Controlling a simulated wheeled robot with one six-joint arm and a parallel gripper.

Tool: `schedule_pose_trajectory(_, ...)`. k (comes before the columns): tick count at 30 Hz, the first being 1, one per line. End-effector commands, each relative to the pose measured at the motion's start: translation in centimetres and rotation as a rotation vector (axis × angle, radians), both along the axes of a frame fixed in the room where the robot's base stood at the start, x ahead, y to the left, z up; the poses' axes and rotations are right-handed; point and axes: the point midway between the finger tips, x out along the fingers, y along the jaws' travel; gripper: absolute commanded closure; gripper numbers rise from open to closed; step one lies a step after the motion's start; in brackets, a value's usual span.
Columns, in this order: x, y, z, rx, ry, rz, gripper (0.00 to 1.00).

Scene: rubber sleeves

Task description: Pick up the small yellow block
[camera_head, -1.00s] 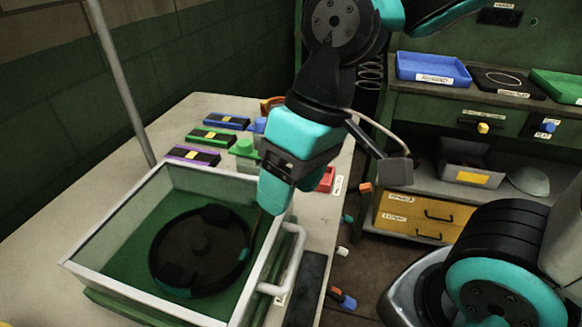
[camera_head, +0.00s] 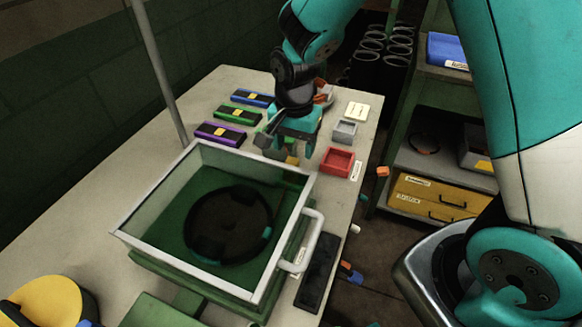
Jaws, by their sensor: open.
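A small yellow block (camera_head: 292,160) sits on the worktable just behind the far right rim of the glass-walled box. It is partly hidden by my gripper. My gripper (camera_head: 290,150) points down close above the block, with its teal fingers around or just over it; I cannot tell which. The jaws are open, and nothing is seen held in them.
The glass-walled box (camera_head: 128,246) with a dark disc inside stands in front of the gripper. A red tray (camera_head: 337,174) and a grey tray (camera_head: 344,138) lie to the right. Blue (camera_head: 240,97), green (camera_head: 222,117) and purple (camera_head: 208,134) labelled cases lie to the left.

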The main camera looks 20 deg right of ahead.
Motion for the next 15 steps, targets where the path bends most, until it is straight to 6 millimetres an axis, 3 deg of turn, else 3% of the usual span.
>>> schedule_pose_trajectory(9,0.0,0.2,-2.7,0.0,0.003,0.002,0.38)
schedule_pose_trajectory(15,0.0,0.5,-5.6,-0.001,0.005,0.001,0.38)
